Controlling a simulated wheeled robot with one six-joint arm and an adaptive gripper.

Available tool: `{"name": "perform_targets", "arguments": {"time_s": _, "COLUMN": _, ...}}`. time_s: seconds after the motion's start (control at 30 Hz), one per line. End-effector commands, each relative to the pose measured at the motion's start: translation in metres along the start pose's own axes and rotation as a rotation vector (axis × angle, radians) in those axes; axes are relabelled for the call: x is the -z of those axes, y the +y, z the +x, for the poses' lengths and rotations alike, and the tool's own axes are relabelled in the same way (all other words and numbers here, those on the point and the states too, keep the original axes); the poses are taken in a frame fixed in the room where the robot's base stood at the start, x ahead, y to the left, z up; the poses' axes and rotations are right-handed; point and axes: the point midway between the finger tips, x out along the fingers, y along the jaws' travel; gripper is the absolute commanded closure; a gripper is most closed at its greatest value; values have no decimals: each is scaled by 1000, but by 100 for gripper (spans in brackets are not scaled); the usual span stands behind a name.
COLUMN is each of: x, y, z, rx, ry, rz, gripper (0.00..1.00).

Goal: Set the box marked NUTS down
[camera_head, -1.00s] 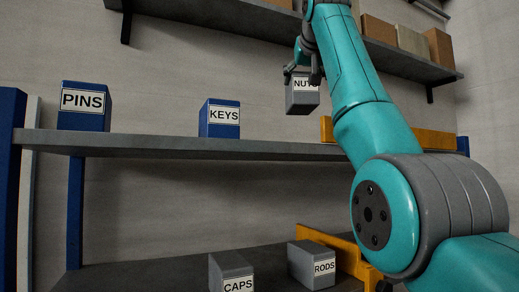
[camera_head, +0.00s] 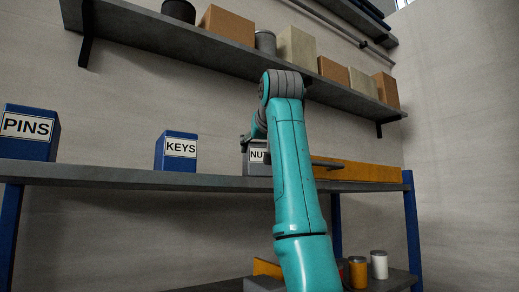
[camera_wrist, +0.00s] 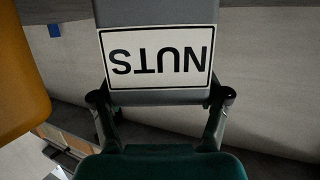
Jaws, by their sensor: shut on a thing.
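The grey box marked NUTS (camera_head: 257,156) is at the upper shelf's height, right of the blue KEYS box. Its lower edge appears level with the shelf surface (camera_head: 110,172); I cannot tell for sure whether it touches. My gripper (camera_head: 247,141) is shut on the box, and my arm hides the box's right part. In the wrist view, the NUTS box (camera_wrist: 158,14) stays between the two fingers of my gripper (camera_wrist: 162,100), its label upside down in the picture.
The blue KEYS box (camera_head: 176,152) and blue PINS box (camera_head: 29,133) stand to the left. An orange rail (camera_head: 365,171) lies to the right. A higher shelf (camera_head: 225,59) with boxes and cans hangs above. The lower shelf holds an orange can (camera_head: 357,272) and a white can (camera_head: 379,265).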

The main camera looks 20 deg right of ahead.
Motion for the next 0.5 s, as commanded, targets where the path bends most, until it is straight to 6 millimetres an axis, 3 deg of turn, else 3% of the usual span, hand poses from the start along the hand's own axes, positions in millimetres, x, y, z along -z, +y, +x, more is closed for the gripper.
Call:
{"name": "perform_targets", "arguments": {"time_s": 0.47, "x": -7, "y": 0, "z": 2, "rx": 0, "ry": 2, "rz": 0, "gripper": 84}}
{"name": "perform_targets", "arguments": {"time_s": 0.5, "x": -7, "y": 0, "z": 2, "rx": 0, "ry": 0, "rz": 0, "gripper": 18}}
